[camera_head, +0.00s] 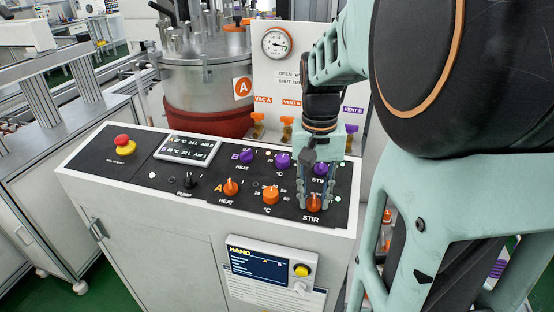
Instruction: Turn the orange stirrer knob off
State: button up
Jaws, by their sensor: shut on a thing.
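The orange stirrer knob (313,204) sits at the right end of the front row on the black control panel, above the printed word STIR. My gripper (314,197) points down over it, with its fingers on either side of the knob and shut on it. The fingers partly hide the knob, so I cannot read its pointer position. An orange heat knob (231,187) and an orange °C knob (271,194) stand to its left. A purple stirrer knob (320,169) is just behind my gripper.
The panel also bears purple heat (247,157) and °C (283,160) knobs, a black pump knob (189,180), a display (187,149) and a red emergency button (123,140). A steel vessel (205,75) marked A and a pressure gauge (276,42) stand behind. A hand controller (268,268) hangs on the front.

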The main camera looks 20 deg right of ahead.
jog(key=n+h, duration=0.1)
jog(key=n, duration=0.5)
jog(key=shift+n+p, duration=0.3)
jog(key=shift+p, duration=0.05)
dwell(0.5)
jog(key=o, duration=1.1)
jog(key=shift+o, duration=0.2)
notch_tip(320, 180, up, 12)
jog(key=a, duration=0.1)
jog(key=shift+w+a, duration=0.2)
jog(key=shift+a, duration=0.1)
